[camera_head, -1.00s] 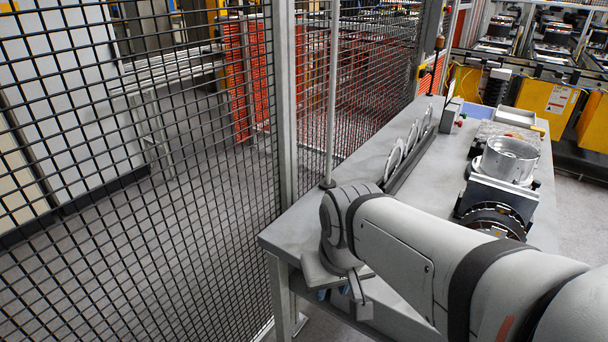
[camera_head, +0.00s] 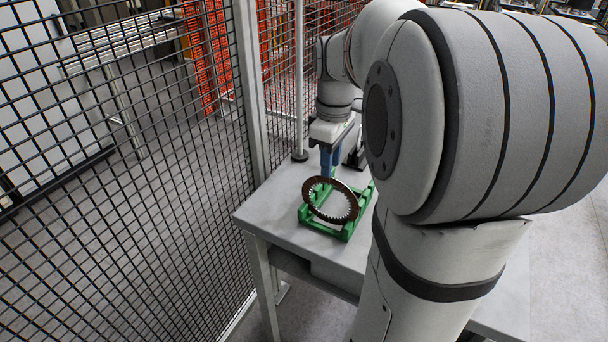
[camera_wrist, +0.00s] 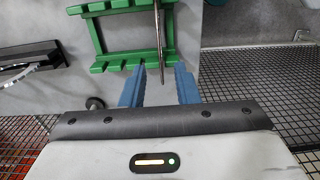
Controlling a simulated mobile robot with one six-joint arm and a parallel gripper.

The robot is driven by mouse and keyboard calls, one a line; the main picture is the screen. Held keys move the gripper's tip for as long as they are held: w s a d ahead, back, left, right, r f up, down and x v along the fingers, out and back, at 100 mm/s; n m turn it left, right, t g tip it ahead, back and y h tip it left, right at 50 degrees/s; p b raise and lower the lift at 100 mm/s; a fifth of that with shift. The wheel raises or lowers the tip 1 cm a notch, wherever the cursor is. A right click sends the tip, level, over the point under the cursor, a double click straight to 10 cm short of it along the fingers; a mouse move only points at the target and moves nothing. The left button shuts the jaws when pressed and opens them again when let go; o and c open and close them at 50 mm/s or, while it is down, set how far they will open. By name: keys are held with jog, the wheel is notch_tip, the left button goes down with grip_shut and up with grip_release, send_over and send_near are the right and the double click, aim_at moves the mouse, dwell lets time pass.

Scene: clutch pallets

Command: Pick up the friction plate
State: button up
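The friction plate (camera_head: 347,191) is a dark brown ring with teeth on its inner edge. It stands tilted in a green rack (camera_head: 366,199) on the table. My gripper (camera_head: 328,168) points down at the plate's upper edge. In the wrist view its two blue fingers (camera_wrist: 160,74) are apart, with the plate's near edge in line with the gap between them. I see no finger touching the plate.
The grey table (camera_head: 270,208) is clear at its front left. A mesh fence (camera_head: 160,190) runs along its left side. A dark holder with a pale disc (camera_wrist: 35,67) lies at the left in the wrist view. My arm hides the table's right part.

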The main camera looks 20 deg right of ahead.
aim_at(312, 181)
jog(key=f, duration=0.7)
jog(key=shift+s+d, duration=0.1)
jog(key=shift+s, duration=0.1)
jog(key=shift+c, duration=0.5)
grip_shut()
